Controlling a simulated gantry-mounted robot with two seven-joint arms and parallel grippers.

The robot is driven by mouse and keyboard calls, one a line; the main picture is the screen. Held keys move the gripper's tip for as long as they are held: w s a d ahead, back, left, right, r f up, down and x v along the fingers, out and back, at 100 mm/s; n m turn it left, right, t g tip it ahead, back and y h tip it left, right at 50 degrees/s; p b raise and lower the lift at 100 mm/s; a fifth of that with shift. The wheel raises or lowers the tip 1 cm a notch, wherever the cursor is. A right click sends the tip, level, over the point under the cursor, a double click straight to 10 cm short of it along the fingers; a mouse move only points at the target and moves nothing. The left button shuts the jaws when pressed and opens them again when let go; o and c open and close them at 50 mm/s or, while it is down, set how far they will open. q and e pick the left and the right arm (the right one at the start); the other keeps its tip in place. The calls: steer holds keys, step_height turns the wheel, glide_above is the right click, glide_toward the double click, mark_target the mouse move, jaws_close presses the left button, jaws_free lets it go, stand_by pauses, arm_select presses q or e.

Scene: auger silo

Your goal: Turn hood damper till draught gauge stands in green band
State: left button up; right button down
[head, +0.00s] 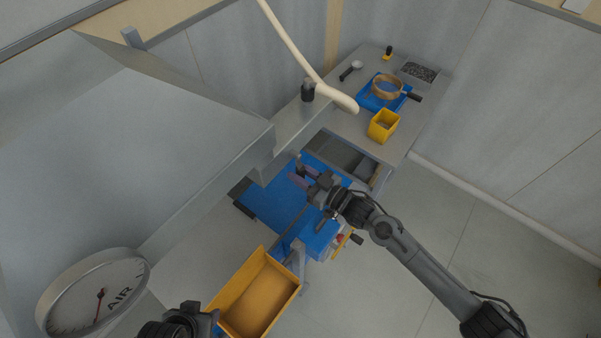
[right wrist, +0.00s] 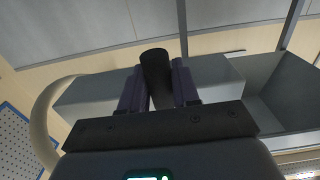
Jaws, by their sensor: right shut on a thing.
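The draught gauge (head: 93,295) is a round white dial marked AIR at the lower left of the head view. The grey hood (head: 170,130) fills the upper left. My right gripper (head: 303,172) is beneath the hood's box-shaped end, shut on a dark damper handle (head: 298,160). In the right wrist view the handle (right wrist: 156,75) is a black cylinder between the purple fingers. My left gripper (head: 195,318) is partly in view at the bottom edge; its fingers are unclear.
A yellow tray (head: 286,290) with tan contents is right beside my left gripper. A blue-topped machine (head: 270,208) lies below the right gripper. A cream hose (head: 290,45) hangs near a dark knob (head: 308,91). A grey bench (head: 412,118) at the back holds a yellow cup (head: 383,125) and a sieve (head: 387,87).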

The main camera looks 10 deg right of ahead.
steer(key=shift+w+d+f+n+b, duration=0.1)
steer(key=shift+w+d+n+b, duration=0.35)
steer(key=shift+n+b, duration=0.35)
steer(key=n, duration=0.1)
steer(key=w+d+n+b, duration=0.1)
steer(key=r+n, duration=0.1)
steer(key=n, duration=0.1)
steer(key=shift+w+d+r, duration=0.1)
steer(key=shift+w+d, duration=0.2)
steer(key=shift+w, duration=0.1)
steer(key=c, duration=1)
jaws_free()
steer(key=shift+o, duration=0.2)
steer(key=shift+s+d, duration=0.1)
